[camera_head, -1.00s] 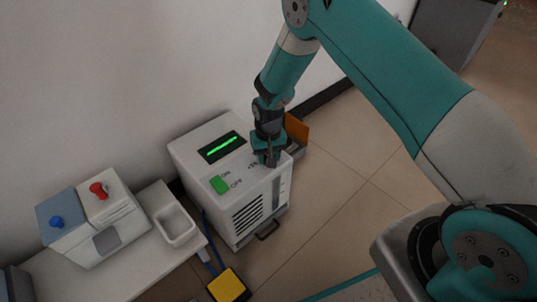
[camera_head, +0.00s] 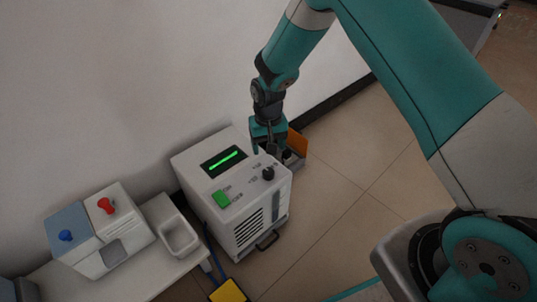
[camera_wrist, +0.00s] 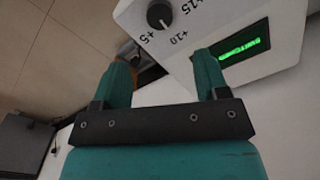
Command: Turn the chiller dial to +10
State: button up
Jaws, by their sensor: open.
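The chiller (camera_head: 240,215) is a white box on the floor against the wall, with a lit green display (camera_head: 223,160) on top. Its black round dial (camera_head: 268,173) is on the top panel; in the wrist view the dial (camera_wrist: 158,15) shows beside printed +5, +10 and +15 marks. A small pale mark on the dial seems to face the +10 side, but it is too small to be sure. My gripper (camera_head: 265,149) is open and empty, apart from the dial, toward the chiller's back edge. Its two teal fingers (camera_wrist: 162,70) show spread in the wrist view.
A green ON/OFF switch (camera_head: 221,198) is on the chiller's top. An orange-flapped grey box (camera_head: 298,146) stands just behind it. A bench at left holds a box with red and blue knobs (camera_head: 105,206) and a white tray (camera_head: 180,238).

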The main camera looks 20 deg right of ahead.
notch_tip(320, 180, up, 6)
jog(key=p, duration=0.1)
jog(key=shift+r, duration=0.15)
dwell(0.4)
jog(key=s+a+r+n+y, duration=0.1)
jog(key=s+a+r+n, duration=0.1)
jog(key=s+r, duration=0.5)
jog(key=s+a+r+n+y, duration=0.15)
jog(key=s+r, duration=0.35)
jog(key=r, duration=0.5)
jog(key=s+r+n+y, duration=0.1)
jog(key=s+r+n, duration=0.15)
jog(key=s, duration=0.65)
jog(key=s+r+n+y, duration=0.15)
jog(key=s+r, duration=0.25)
jog(key=s, duration=0.4)
notch_tip(320, 180, up, 33)
jog(key=a+p, duration=0.1)
jog(key=p, duration=3.1)
jog(key=shift+h+p, duration=0.4)
